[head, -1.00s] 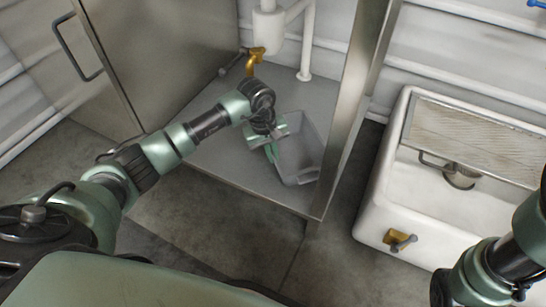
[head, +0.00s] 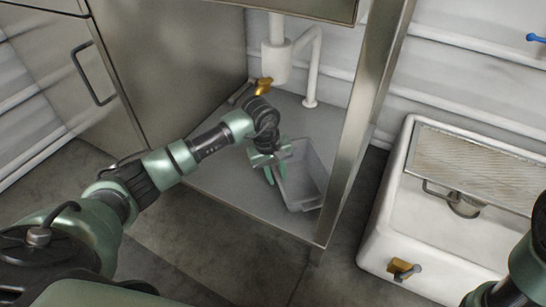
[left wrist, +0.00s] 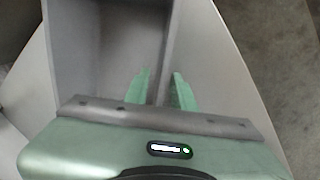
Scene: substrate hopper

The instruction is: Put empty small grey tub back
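The small grey tub (head: 306,181) stands upright on the floor of the open cabinet (head: 225,182), near its front right post, and looks empty. My left gripper (head: 275,174) is over the tub's left wall, with one finger outside and one inside. The left wrist view shows the tub (left wrist: 105,50) with its wall running between the two green fingertips (left wrist: 161,90). Narrow gaps show between the wall and the fingers, so the gripper looks open around it. My right arm shows at the lower right of the head view, but its fingers are out of sight.
A white pipe (head: 314,70) and a brass tap (head: 263,86) are behind the tub. The metal post (head: 363,115) stands close on its right. A white basin (head: 388,225) with a brass tap is further right. Cabinet floor left of the gripper is clear.

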